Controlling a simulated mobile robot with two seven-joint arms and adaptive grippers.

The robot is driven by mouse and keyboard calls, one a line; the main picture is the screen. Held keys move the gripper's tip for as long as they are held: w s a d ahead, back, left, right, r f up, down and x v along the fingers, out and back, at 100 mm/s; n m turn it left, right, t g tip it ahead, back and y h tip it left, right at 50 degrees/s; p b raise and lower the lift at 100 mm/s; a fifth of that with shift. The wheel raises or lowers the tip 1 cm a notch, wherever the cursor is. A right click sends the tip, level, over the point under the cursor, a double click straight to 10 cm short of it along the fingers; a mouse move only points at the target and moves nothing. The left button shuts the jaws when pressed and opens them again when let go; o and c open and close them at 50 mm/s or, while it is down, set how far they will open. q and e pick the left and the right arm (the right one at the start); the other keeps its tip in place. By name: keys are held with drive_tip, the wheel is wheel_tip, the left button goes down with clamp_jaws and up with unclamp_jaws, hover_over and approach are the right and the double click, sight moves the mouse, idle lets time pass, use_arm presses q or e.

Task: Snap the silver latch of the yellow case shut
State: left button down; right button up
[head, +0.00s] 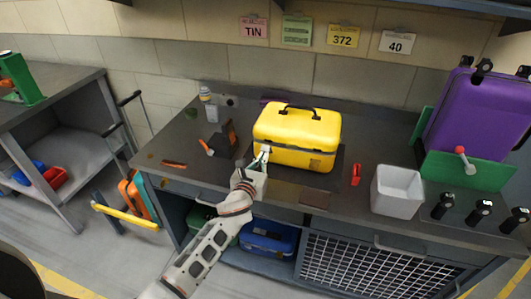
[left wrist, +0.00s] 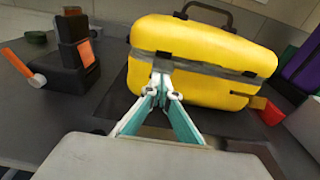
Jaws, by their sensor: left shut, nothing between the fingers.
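The yellow case (head: 298,130) stands on the dark bench with its lid down and its black handle (head: 299,108) on top. In the left wrist view the case (left wrist: 205,50) fills the upper middle, with a grey band along its seam. The fingertips partly hide the latch's lower part. My right gripper is not in view.
A black device with an orange panel (left wrist: 82,48) stands left of the case. A red piece (head: 356,174) and a white bin (head: 397,190) are to the right. A purple case (head: 478,112) stands at the far right. Bare bench lies behind the bin.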

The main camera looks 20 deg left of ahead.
use_arm(q)
drive_tip(key=shift+r, duration=0.45)
drive_tip(key=shift+s+p, duration=0.55)
drive_tip(key=shift+s, duration=1.45)
